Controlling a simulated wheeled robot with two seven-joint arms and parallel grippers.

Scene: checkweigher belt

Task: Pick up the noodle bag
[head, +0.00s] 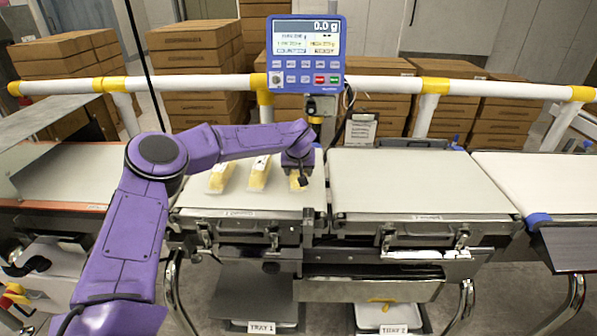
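Three yellow noodle bags in clear wrapping lie in a row on the left white belt section: a left bag (220,178), a middle bag (259,173) and a right bag (297,181). My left gripper (299,178) points down at the right bag, near the belt's right edge, and covers part of it. Its fingers are too small and dark to tell whether they are open or touching the bag. My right gripper is not in view.
A blue scale display (306,54) reading 0.0 g stands behind the belt. A white guard rail (380,84) runs across the back, with stacked cartons (195,70) beyond. The middle belt section (415,183) is empty. Tray 1 (262,327) and tray 2 (394,316) sit below.

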